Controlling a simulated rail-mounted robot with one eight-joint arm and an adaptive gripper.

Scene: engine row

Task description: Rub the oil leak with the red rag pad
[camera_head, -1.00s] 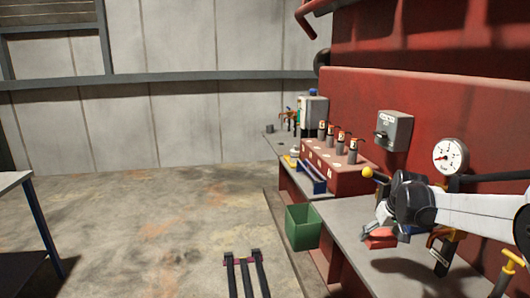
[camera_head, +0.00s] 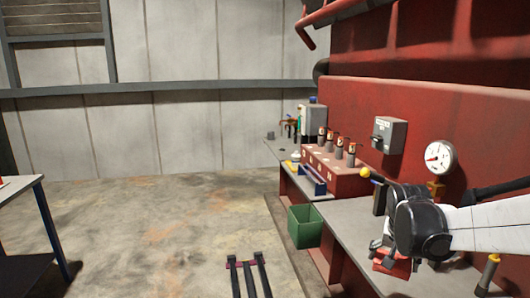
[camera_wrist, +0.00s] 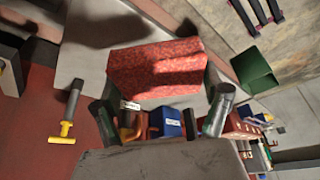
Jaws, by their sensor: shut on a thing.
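The red rag pad (camera_wrist: 158,68) is a speckled red block held between the two fingers of my gripper (camera_wrist: 165,112) in the wrist view. In the head view my gripper (camera_head: 385,252) is over the grey bench top at the right, with the pad (camera_head: 392,265) at its lower end. My gripper is shut on the pad. The pad appears above the bench top, but I cannot tell the gap. I cannot make out the oil leak; a dark patch (camera_wrist: 98,25) on the bench in the wrist view may be only a shadow.
The grey bench (camera_head: 345,222) runs along the red engine wall. A round gauge (camera_head: 440,157), a grey box (camera_head: 389,134) and a yellow-knobbed lever (camera_head: 365,173) are near my arm. A green bin (camera_head: 305,228) stands at the bench's left side. Open floor lies left.

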